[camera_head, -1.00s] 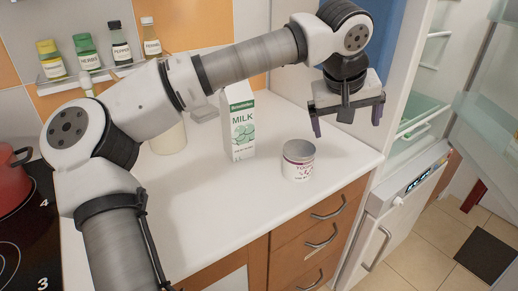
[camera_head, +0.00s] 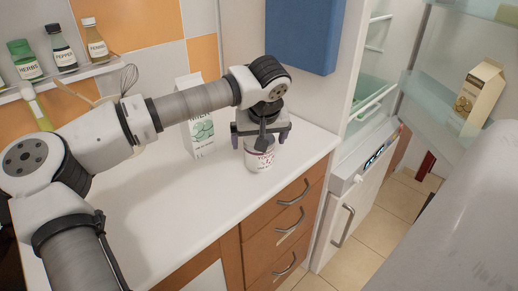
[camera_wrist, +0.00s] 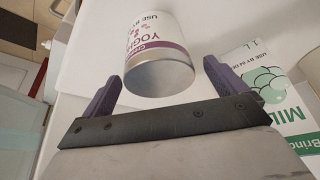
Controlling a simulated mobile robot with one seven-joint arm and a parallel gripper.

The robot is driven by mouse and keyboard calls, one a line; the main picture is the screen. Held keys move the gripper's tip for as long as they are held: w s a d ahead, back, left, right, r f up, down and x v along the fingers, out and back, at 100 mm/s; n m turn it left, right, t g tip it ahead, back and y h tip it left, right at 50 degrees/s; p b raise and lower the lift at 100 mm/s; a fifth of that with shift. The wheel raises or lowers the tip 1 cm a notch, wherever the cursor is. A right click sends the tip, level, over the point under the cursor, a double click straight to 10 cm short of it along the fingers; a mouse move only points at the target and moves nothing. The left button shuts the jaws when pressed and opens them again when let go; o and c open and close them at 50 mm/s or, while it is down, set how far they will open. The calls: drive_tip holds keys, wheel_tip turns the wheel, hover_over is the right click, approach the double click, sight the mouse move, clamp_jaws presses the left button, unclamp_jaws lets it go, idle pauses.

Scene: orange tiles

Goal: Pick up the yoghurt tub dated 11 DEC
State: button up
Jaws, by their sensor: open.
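The yoghurt tub (camera_head: 261,157), white with purple print and a grey top, stands upright on the counter in the head view. My gripper (camera_head: 262,143) is right above it and hides part of its top. In the wrist view the tub (camera_wrist: 158,50) shows just beyond and between the open fingertips (camera_wrist: 158,78), and nothing is held. The words "USE BY" show on its label, but I cannot read the date.
A milk carton (camera_head: 201,130) stands on the white counter (camera_head: 145,205), left of the tub; it also shows in the wrist view (camera_wrist: 273,95). The fridge stands open at right, with another carton (camera_head: 479,91) on its door shelf. The counter's front is clear.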

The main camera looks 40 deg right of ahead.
drive_tip(key=x, duration=0.3)
drive_tip(key=shift+f, duration=0.15)
drive_tip(key=shift+c, duration=0.4)
drive_tip(key=c, duration=1.2)
